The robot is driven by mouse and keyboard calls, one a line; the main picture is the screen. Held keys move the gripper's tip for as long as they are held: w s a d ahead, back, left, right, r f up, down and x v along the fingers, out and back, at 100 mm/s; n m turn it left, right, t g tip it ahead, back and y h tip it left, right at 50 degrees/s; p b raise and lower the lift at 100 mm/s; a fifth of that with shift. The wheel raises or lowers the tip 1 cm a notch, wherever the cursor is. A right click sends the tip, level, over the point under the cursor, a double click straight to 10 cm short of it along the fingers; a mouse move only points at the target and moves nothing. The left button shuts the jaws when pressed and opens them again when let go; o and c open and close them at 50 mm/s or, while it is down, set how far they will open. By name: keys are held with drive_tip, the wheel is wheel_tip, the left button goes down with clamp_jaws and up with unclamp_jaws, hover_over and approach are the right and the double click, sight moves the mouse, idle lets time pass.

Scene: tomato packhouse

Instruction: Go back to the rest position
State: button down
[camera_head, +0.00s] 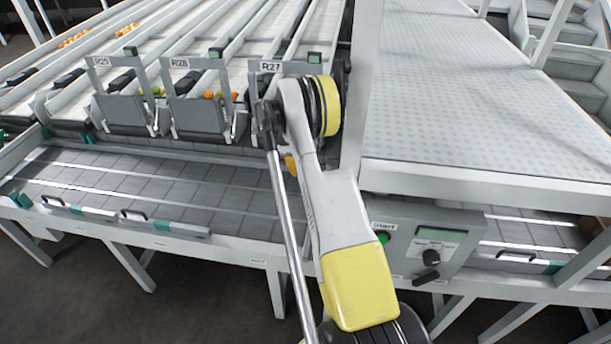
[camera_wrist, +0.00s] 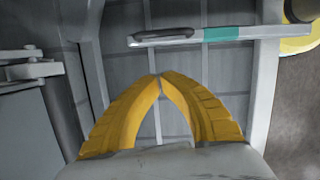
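My gripper (camera_wrist: 160,77) shows in the wrist view with its two yellow fingers meeting at the tips. Nothing is seen between them. Below the fingers is a grey slatted belt (camera_wrist: 232,92). In the head view only a small yellow part of my gripper (camera_head: 291,165) shows beside my arm, near the R27 lane end and above the grey belt (camera_head: 110,185). My arm hides most of that area.
Lanes labelled R29 (camera_head: 101,62), R28 (camera_head: 180,64) and R27 (camera_head: 271,67) end at the belt; a few tomatoes (camera_head: 208,94) lie in R28. A control box (camera_head: 430,235) with a green button and black knob is right of my arm. A raised walkway (camera_head: 470,110) stands behind it.

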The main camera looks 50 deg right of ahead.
drive_tip(key=p+v, duration=0.1)
drive_tip(key=v, duration=0.4)
drive_tip(key=shift+w, duration=0.1)
